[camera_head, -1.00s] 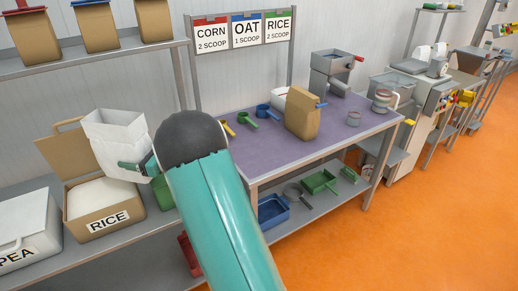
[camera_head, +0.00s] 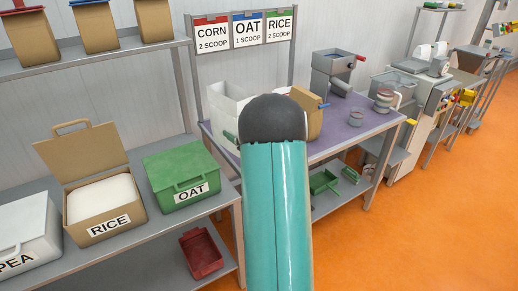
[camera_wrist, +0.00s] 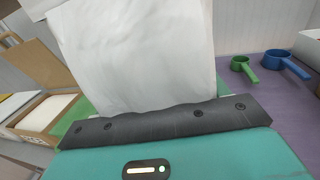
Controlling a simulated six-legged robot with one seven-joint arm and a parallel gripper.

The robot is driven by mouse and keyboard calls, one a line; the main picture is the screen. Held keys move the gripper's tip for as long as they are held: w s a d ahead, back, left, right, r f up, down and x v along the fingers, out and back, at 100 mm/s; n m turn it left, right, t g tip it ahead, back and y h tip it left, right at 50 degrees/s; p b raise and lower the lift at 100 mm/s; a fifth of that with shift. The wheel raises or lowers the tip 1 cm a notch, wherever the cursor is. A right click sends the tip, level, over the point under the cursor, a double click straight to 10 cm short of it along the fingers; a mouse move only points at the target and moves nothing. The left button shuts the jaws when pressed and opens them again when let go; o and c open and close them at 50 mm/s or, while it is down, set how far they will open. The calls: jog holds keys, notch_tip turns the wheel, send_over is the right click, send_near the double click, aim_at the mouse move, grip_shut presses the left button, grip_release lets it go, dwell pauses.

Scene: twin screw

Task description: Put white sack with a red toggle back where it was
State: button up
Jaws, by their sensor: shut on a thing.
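A white sack (camera_head: 228,103) is in my gripper, at the left end of the purple table in the head view. It fills the upper middle of the wrist view (camera_wrist: 140,55). No red toggle shows on the visible part of it. My gripper (camera_wrist: 165,122) is shut on the sack's near side; its dark jaw lies across the lower wrist view. My arm hides most of the gripper and the sack's right side in the head view. I cannot tell whether the sack's base touches the table.
The purple table (camera_head: 350,138) also bears a brown sack (camera_head: 314,122), right beside my arm, and a grey mill (camera_head: 333,72). In the wrist view, a green scoop (camera_wrist: 242,67) and blue scoop (camera_wrist: 285,62) lie right. Rice bin (camera_head: 103,208) and oat bin (camera_head: 182,172) stand left.

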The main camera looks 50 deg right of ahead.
jog(key=s+d+m+h, duration=0.2)
jog(key=s+d+h, duration=0.1)
jog(key=s+d, duration=0.4)
jog(key=shift+g, duration=0.3)
jog(key=shift+w+d+f, duration=1.55)
jog(key=shift+d+f, duration=0.25)
jog(key=shift+f, duration=0.35)
jog(key=shift+w+d+f, duration=1.55)
jog(key=shift+d+f, duration=0.2)
jog(key=shift+f, duration=0.35)
jog(key=shift+w+d+f, duration=1.55)
jog(key=shift+d+f, duration=0.25)
jog(key=shift+f, duration=0.35)
jog(key=shift+f, duration=0.15)
jog(key=o, duration=1.8)
jog(key=shift+o, duration=0.2)
jog(key=shift+s, duration=0.1)
jog(key=v, duration=1.2)
